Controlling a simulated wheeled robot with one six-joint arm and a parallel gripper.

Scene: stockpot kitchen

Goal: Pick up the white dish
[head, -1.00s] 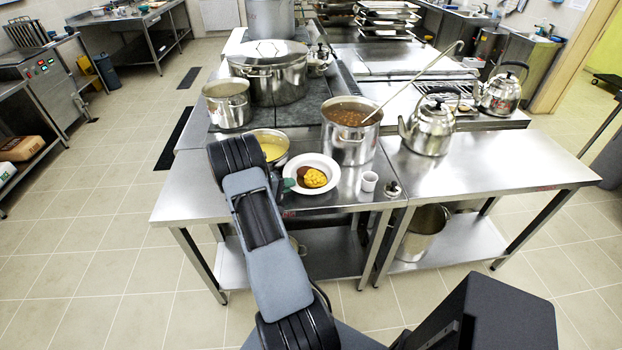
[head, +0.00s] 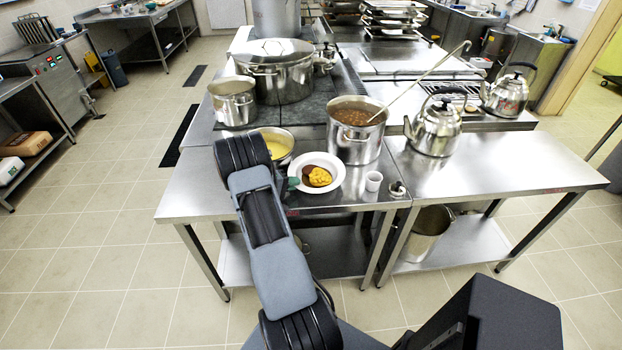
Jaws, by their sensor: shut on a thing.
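The white dish (head: 338,172) is a round, wide-rimmed plate near the front edge of the steel table in the head view. It holds a yellow food portion (head: 320,176) and something brown beside it.
A pan of yellow food (head: 277,143) is behind the dish, and a pot of brown soup (head: 355,140) with a ladle is behind right. A small white cup (head: 373,181) and a metal lid-like piece (head: 397,189) are to the right. A kettle (head: 434,130) stands farther right.

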